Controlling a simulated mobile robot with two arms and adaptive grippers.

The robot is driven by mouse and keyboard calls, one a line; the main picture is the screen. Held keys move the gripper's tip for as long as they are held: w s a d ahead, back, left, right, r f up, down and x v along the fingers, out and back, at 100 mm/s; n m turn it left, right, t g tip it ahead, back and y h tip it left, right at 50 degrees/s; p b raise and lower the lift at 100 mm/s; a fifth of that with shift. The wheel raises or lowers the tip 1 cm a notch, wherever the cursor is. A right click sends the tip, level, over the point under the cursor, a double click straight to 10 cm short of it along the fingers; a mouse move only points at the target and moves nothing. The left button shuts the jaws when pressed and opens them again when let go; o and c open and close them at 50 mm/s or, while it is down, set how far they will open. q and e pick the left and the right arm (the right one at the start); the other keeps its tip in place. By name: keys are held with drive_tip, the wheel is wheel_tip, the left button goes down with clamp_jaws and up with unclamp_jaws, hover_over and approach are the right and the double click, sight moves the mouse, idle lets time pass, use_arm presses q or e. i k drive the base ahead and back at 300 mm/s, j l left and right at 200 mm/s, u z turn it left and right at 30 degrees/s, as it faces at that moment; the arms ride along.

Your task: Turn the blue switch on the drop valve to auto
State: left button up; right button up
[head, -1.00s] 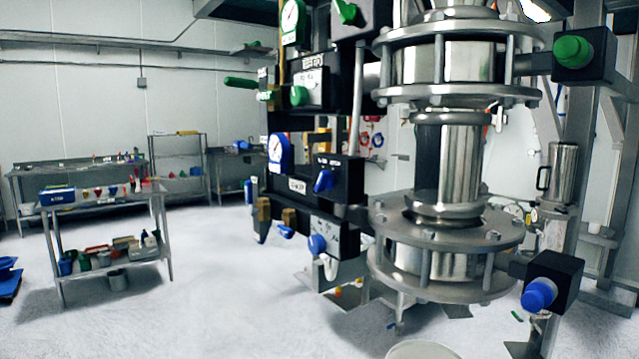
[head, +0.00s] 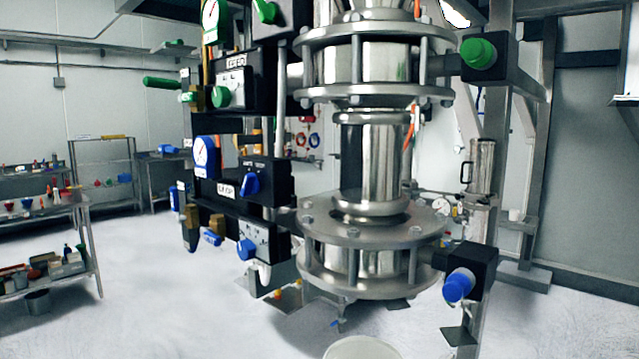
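A blue switch (head: 250,185) sits on the front of a black box (head: 276,178) left of the steel column; small white lettering above it is too small to read surely. The switch handle looks close to upright, slightly tilted. Just below, a second black box (head: 278,244) carries another blue knob (head: 246,249) and a white label plate. Which box is the drop valve cannot be told from lettering alone. Neither of my grippers shows in the head view.
The steel sifter column (head: 374,160) stands in the middle. A green knob (head: 478,53) and a blue knob (head: 459,286) stick out on its right. A blue-rimmed gauge (head: 204,157) is left of the switch. A shelf cart (head: 45,245) stands far left. Open white floor (head: 170,290) lies between.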

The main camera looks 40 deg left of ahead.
sight(250, 185)
drive_tip(key=j+z, duration=0.25)
drive_tip(key=j, duration=0.2)
drive_tip(key=j+z, duration=0.3)
drive_tip(key=j, duration=0.15)
drive_tip(key=j+z, duration=0.25)
drive_tip(key=j, duration=0.2)
drive_tip(key=k+j+z, duration=0.15)
drive_tip(key=j+z, duration=0.15)
drive_tip(key=j, duration=0.15)
drive_tip(key=k+j+z, duration=0.25)
drive_tip(key=j, duration=0.15)
drive_tip(key=i, duration=0.1)
